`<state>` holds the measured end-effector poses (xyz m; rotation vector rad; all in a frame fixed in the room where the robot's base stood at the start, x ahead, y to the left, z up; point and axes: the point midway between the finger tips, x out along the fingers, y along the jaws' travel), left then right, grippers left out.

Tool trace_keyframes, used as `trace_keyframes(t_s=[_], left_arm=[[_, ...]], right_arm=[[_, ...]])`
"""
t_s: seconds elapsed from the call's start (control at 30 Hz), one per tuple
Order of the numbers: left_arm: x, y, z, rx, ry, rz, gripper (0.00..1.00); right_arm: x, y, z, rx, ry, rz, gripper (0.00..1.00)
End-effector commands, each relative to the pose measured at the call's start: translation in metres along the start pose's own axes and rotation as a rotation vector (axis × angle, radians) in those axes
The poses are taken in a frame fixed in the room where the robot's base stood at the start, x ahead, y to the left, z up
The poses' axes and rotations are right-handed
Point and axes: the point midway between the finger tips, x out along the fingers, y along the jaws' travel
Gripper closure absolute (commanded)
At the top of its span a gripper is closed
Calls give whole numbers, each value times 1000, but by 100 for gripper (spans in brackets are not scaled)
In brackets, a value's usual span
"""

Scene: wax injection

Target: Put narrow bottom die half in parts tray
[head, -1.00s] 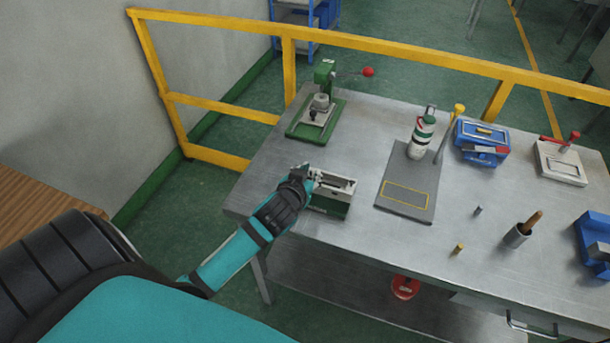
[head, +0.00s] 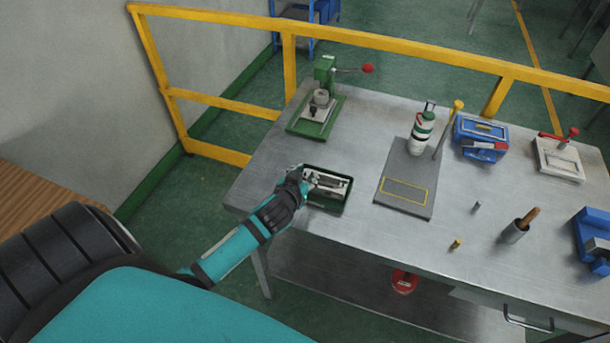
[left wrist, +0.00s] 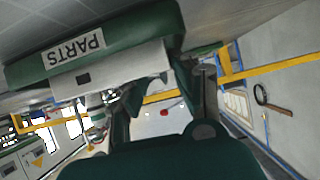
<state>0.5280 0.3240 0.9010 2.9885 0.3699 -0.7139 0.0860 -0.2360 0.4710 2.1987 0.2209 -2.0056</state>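The green parts tray (head: 327,209) stands near the front left of the bench. It also shows at the top of the left wrist view, with a PARTS label on its wall (left wrist: 115,22). A silver-grey die half (head: 327,182) is within the tray's outline, and its pale side with a dark slot shows in the left wrist view (left wrist: 115,70). My left gripper (head: 309,181) is at the tray's left side, at the end of the die half. Its dark fingers (left wrist: 165,85) are beside that end; whether they grip it is unclear. My right gripper is out of view.
A green press (head: 318,110) stands behind the tray. Blue devices (head: 482,140) stand farther right. A yellow rail (head: 400,52) runs behind the bench.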

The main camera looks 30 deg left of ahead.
Motion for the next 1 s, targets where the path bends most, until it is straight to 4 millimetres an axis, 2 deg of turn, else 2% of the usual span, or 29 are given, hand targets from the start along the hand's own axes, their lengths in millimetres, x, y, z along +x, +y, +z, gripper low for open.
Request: trace_keyframes(t_s=[0.07, 0.33, 0.47, 0.8, 1.0], left_arm=[[0, -1, 1, 1, -2, -2, 58], [-1, -1, -1, 2, -1, -3, 58], [-10, -1, -1, 0, 0, -1, 58], [-80, 0, 0, -1, -2, -1, 58], [-111, -1, -1, 0, -2, -2, 58]], right_arm=[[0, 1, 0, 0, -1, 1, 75], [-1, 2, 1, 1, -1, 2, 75], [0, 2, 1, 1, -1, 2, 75], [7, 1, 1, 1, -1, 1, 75], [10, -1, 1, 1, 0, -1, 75]])
